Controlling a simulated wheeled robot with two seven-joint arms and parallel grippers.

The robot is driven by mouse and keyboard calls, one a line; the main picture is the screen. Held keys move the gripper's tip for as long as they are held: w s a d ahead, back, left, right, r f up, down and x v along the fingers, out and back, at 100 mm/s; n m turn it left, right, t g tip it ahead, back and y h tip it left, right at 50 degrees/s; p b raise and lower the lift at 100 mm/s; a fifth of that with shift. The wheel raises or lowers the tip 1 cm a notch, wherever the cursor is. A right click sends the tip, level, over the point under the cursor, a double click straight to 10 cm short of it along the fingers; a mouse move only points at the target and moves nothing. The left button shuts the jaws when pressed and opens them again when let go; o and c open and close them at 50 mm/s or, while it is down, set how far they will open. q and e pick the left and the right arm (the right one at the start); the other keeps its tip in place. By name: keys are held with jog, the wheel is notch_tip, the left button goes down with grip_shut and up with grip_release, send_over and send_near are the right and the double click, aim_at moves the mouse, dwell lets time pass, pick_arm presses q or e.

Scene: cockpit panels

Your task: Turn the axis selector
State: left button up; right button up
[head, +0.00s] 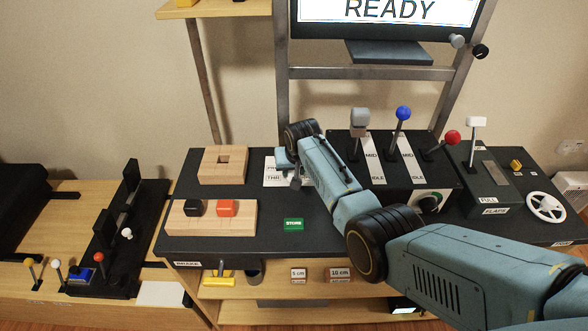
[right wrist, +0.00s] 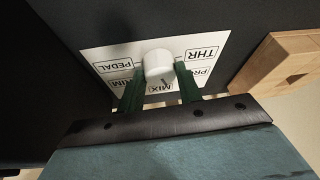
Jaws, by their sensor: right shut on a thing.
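The axis selector is a white round knob (right wrist: 158,66) on a white label plate (right wrist: 112,52), seen in the right wrist view. Labels reading THR, PRO, MIX, PEDAL and one partly covered ending in IM surround it. My right gripper (right wrist: 158,80) has its two green fingers on either side of the knob and is shut on it. In the head view my right gripper (head: 288,166) is over the label plate (head: 271,180), and my arm hides the knob there. Which label the knob points at is not clear. My left gripper is out of view.
Right of the plate stands a lever box with a grey lever (head: 360,120), a blue-knobbed lever (head: 403,114) and a red-knobbed lever (head: 452,138). Wooden blocks (head: 222,165) lie left. A green STORE block (head: 293,224) lies in front. A monitor (head: 388,14) stands behind.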

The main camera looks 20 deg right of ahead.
jog(key=shift+d+r+n+y+p, duration=0.2)
jog(key=shift+n+y+p, duration=0.2)
jog(key=shift+n+p, duration=0.55)
jog(key=shift+f+n+y+p, duration=0.15)
jog(key=shift+n+y+p, duration=0.15)
jog(key=shift+n, duration=0.55)
jog(key=shift+n+y, duration=0.3)
jog(key=shift+n, duration=0.4)
jog(key=o, duration=1)
